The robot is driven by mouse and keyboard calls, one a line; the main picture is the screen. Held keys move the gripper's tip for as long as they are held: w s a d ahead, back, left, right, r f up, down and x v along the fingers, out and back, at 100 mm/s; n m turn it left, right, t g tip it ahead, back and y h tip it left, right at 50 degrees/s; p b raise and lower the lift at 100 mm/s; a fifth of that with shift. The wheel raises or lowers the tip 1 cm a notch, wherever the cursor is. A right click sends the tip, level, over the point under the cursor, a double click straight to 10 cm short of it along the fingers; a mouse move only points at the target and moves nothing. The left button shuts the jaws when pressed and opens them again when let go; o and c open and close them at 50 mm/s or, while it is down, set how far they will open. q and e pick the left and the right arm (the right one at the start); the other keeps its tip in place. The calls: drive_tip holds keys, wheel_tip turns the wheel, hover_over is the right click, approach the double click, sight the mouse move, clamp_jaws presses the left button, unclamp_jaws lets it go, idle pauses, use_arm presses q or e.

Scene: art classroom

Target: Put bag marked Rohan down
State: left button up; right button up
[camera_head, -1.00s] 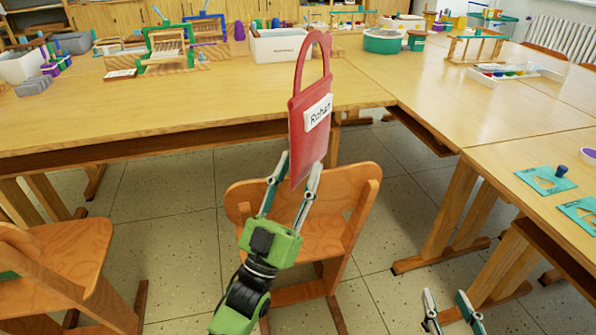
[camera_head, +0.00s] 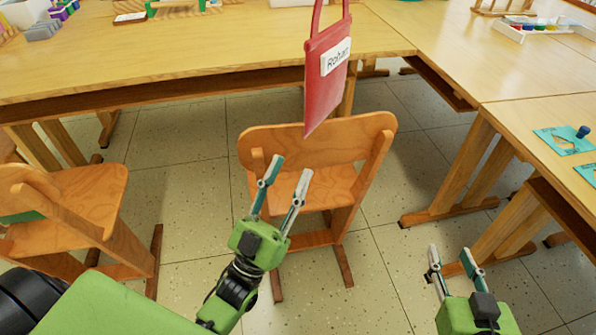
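The red bag marked Rohan (camera_head: 325,88) is upright, with its white name label facing me and its handle cut off by the top edge of the view. Its lower edge is in front of the chair's backrest. What bears it is not clear from this view. My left gripper (camera_head: 288,166) is open and empty, below and left of the bag, with a clear gap between its fingertips and the bag. My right gripper (camera_head: 450,249) is open and empty at the lower right, away from the bag.
A wooden chair (camera_head: 262,143) stands behind my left gripper. Another chair (camera_head: 85,200) is at the left. The long table (camera_head: 200,60) is at the back, and a second table (camera_head: 540,95) at the right carries teal boards (camera_head: 552,140) and a paint tray (camera_head: 545,24). Tiled floor is open between them.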

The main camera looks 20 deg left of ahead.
use_arm(q)
drive_tip(key=w+d+f+g+y, duration=0.1)
drive_tip(key=w+d+f+g, duration=0.25)
drive_tip(key=g, duration=0.25)
drive_tip(key=s+f+g+y, duration=0.1)
drive_tip(key=s+f+g, duration=0.3)
drive_tip(key=f+g, duration=0.1)
drive_tip(key=shift+d+f+g, duration=0.3)
drive_tip(key=shift+d+g, duration=0.1)
drive_tip(key=shift+g, duration=0.2)
